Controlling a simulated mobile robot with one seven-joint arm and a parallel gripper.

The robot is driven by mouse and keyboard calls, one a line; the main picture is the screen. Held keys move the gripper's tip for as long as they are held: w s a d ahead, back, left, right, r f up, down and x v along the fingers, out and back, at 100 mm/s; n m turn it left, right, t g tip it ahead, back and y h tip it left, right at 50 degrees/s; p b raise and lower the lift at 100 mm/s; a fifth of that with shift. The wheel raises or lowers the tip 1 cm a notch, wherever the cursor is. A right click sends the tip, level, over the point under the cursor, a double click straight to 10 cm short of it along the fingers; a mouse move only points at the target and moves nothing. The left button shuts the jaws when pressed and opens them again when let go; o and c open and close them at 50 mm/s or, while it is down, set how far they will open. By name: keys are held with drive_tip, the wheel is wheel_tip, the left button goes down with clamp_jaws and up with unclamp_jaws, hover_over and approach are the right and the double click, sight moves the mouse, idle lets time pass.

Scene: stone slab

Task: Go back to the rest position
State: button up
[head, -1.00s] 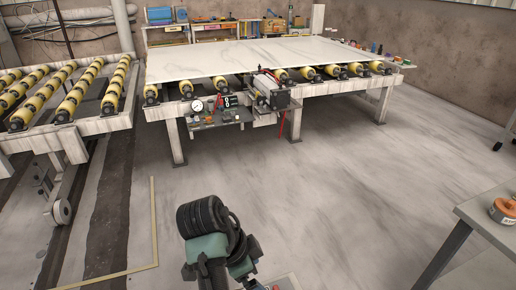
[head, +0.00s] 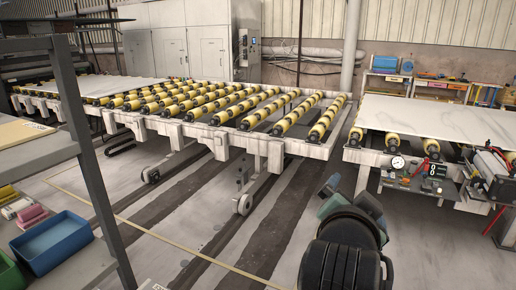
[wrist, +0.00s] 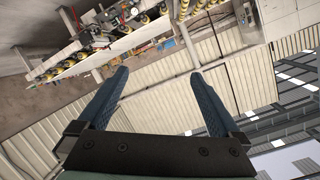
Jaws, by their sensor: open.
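My gripper (wrist: 158,85) shows in the wrist view with its two blue fingers spread wide and nothing between them. That view is tilted and looks out over wall panels, roof and part of a roller table. In the head view my dark, rounded arm is at the lower right, over the floor in front of the roller tables. The arm is apart from the tables there. The stone slab (head: 425,116) lies flat on the roller table at the right.
A long roller conveyor (head: 225,118) with yellow-ringed rollers crosses the middle. A grey shelf rack (head: 88,150) stands close at the left, with a blue bin (head: 52,243) by it. A gauge (head: 397,162) is on the right table's front. Open floor (head: 170,235) lies between.

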drive_tip(key=s+a+r+n+t+y, duration=0.1)
drive_tip(key=s+a+r+n+t, duration=0.2)
drive_tip(key=a+r, duration=0.45)
drive_tip(key=s+a+r+n+t+y, duration=0.1)
drive_tip(key=a+r+n+t, duration=0.3)
drive_tip(key=r, duration=0.6)
drive_tip(key=s+a+r+n+t+y, duration=0.4)
drive_tip(key=s+a+r+t, duration=0.3)
drive_tip(key=s+r, duration=0.3)
drive_tip(key=shift+s+r+n+y, duration=0.25)
drive_tip(key=shift+s+n+y, duration=0.2)
drive_tip(key=shift+y, duration=0.15)
